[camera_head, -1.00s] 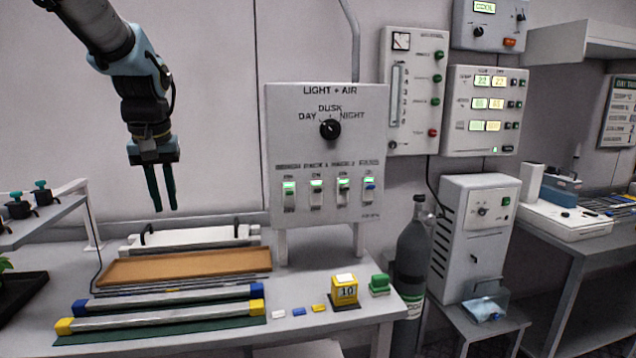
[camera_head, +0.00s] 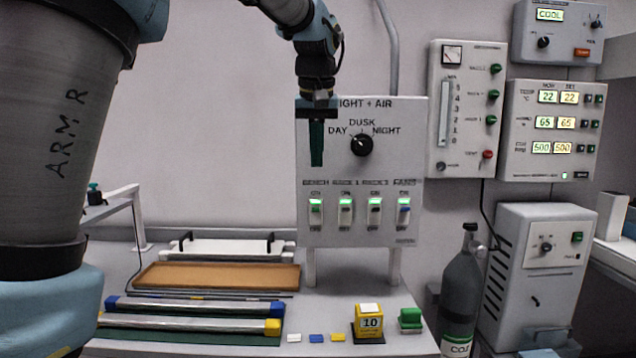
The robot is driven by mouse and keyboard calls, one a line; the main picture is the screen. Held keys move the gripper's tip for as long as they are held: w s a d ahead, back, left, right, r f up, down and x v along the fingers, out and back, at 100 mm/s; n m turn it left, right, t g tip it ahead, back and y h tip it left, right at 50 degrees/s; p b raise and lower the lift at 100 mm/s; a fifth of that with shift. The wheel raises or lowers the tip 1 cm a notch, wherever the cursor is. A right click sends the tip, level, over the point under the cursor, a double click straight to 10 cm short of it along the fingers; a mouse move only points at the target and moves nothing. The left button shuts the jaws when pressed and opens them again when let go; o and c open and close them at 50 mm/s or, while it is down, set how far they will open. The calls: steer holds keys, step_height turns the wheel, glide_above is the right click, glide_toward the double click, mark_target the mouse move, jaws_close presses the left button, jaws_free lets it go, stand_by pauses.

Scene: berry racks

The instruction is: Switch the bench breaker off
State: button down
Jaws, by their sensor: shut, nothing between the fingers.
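The grey LIGHT + AIR panel (camera_head: 410,160) stands at the back of the bench, with a black DAY/DUSK/NIGHT knob (camera_head: 361,145). Below the knob is a row of several breakers. The bench breaker (camera_head: 316,211) is the leftmost, under the BENCH label, with a green lever and a lit window above it. The lever's exact up or down position is too small to tell. My gripper (camera_head: 317,164) points down in front of the panel's left part, above the bench breaker. Its fingers are shut and empty, apart from the breaker in the picture.
Breakers for the racks (camera_head: 345,211) and fans (camera_head: 404,211) sit close to the right. Below lie a brown tray (camera_head: 215,277), light bars (camera_head: 200,307), a yellow block marked 10 (camera_head: 369,322) and a green block (camera_head: 410,318). A gas cylinder (camera_head: 464,285) stands right.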

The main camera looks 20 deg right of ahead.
mark_target(316, 194)
steer(key=p+x, duration=0.2)
steer(key=x, duration=0.7)
steer(key=shift+w+f, duration=0.15)
steer(key=shift+f, duration=0.2)
steer(key=shift+f+b, duration=0.15)
steer(key=shift+b, duration=0.25)
steer(key=shift+a, duration=0.1)
steer(key=shift+t+b, duration=0.3)
